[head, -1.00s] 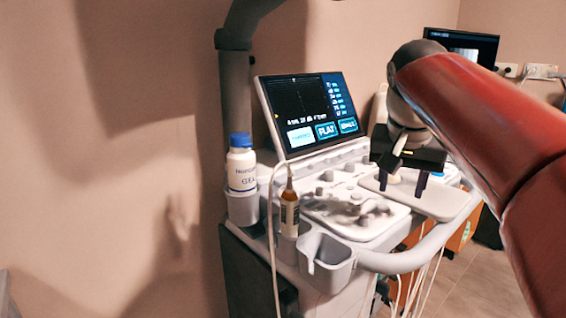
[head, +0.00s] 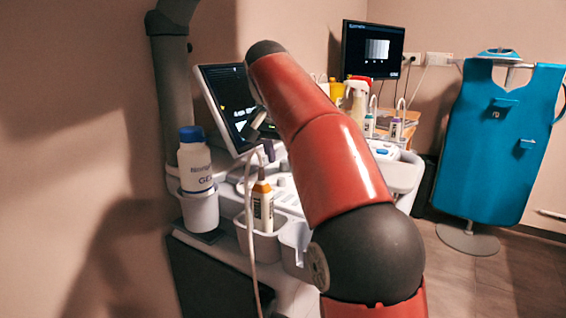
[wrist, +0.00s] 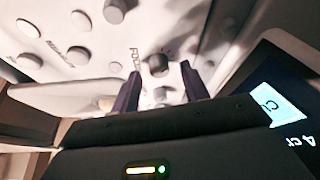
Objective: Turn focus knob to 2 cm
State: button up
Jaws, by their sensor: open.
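The focus knob (wrist: 158,64) is a round grey knob on the pale control panel (wrist: 85,85). A printed label that reads like "FOCUS" stands beside it in the wrist view. My gripper (wrist: 161,72) is open, its two dark purple fingers on either side of the knob in the picture. I cannot tell whether they touch it or how deep they reach. In the head view my gripper (head: 266,152) is near the screen's lower edge, mostly behind my arm. My arm hides the knob there. The screen (head: 228,105) is partly covered, and its focus reading is not legible.
A gel bottle (head: 195,160) stands in a holder left of the console. Other knobs (wrist: 114,12) surround the focus knob. A blue apron (head: 510,145) hangs at the right.

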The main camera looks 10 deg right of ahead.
jog(key=shift+w+d+f, duration=0.1)
jog(key=shift+w+f, duration=0.05)
jog(key=shift+f, duration=0.25)
grip_shut()
jog(key=n+y+p, duration=0.1)
jog(key=n, duration=0.2)
jog(key=shift+d+r+t+p, duration=0.1)
jog(key=shift+r+t+p, duration=0.05)
jog(key=shift+t+p, duration=0.2)
jog(key=shift+n+y+p, duration=0.5)
jog(key=shift+n+p, duration=0.15)
jog(key=shift+n, duration=0.85)
